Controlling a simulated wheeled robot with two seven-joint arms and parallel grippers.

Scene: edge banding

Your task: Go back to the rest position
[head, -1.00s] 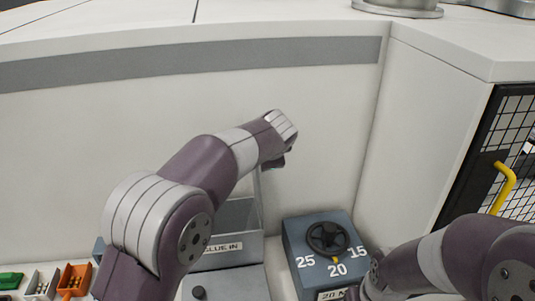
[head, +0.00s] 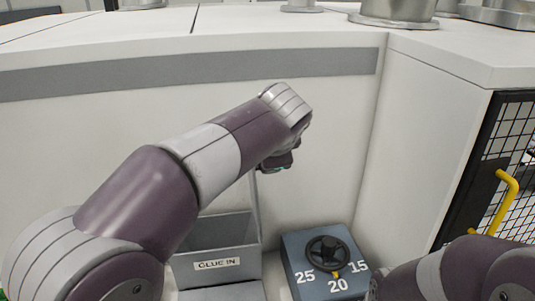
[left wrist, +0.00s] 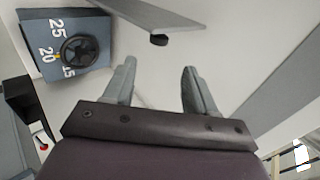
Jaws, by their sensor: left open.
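My left arm reaches in from the left in the head view, raised in front of the white machine wall. Its left gripper (head: 283,163) is partly hidden behind the wrist there. In the left wrist view the left gripper (left wrist: 155,88) has its two fingers apart with nothing between them. My right arm shows only as a purple and white link at the lower right of the head view; its gripper is out of sight.
A blue-grey box with a black handwheel (head: 325,255) stands below the wall; the handwheel also shows in the left wrist view (left wrist: 85,47). Left of it is the grey GLUE IN bin (head: 215,240). At right is a mesh door with a yellow handle (head: 508,190).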

